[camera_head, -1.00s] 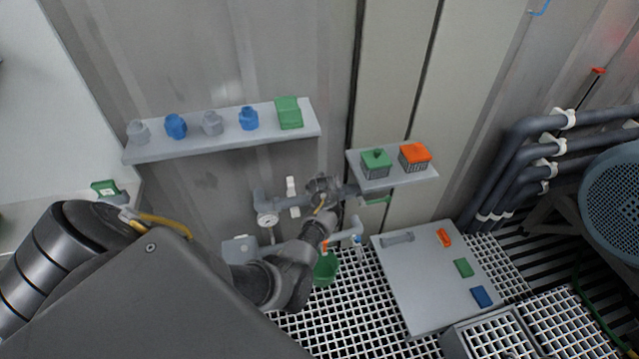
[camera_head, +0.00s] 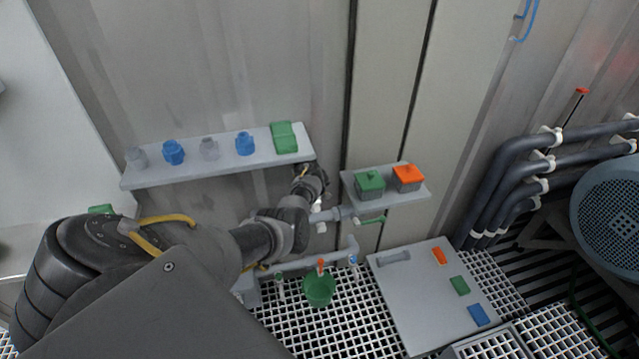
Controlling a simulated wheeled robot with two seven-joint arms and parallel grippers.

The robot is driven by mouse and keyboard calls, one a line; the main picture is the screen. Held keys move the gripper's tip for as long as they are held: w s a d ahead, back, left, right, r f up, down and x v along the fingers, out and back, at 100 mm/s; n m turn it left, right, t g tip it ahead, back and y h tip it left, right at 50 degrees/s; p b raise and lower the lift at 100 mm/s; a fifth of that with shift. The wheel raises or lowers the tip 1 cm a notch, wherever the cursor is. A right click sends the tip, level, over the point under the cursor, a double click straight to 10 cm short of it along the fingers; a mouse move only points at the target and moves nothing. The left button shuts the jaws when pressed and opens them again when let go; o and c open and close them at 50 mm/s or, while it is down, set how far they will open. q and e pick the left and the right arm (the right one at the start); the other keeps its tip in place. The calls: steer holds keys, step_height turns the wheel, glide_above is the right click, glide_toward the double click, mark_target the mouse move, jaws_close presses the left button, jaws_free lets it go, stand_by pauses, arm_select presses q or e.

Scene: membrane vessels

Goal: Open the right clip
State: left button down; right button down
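A grey pipe (camera_head: 331,215) runs along the wall below the shelves. White clip-like pieces show on it: one part (camera_head: 319,204) just below my gripper and another (camera_head: 321,228) under the pipe; they appear to be the right clip. Whether it is open or shut is too small to tell. My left arm reaches in from the left and hides the pipe's left part and any other clip. My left gripper (camera_head: 308,170) is beside the wall, above the pipe and close to the white pieces, near the upper shelf's right end. Its fingers are too small to read. My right gripper is out of view.
The upper shelf (camera_head: 215,168) holds blue and grey fittings and a green box. A small shelf (camera_head: 400,199) right of the gripper holds a green and an orange box. A green bucket (camera_head: 319,289) is below on the grating. A grey board (camera_head: 415,300) lies at lower right.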

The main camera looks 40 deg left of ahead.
arm_select(q)
steer(key=shift+w+r, duration=0.3)
steer(key=shift+w, duration=0.1)
steer(key=c, duration=1.5)
jaws_free()
steer(key=shift+c, duration=0.2)
steer(key=o, duration=0.3)
steer(key=shift+f, duration=0.25)
steer(key=shift+s+a, duration=0.1)
steer(key=shift+s, duration=0.05)
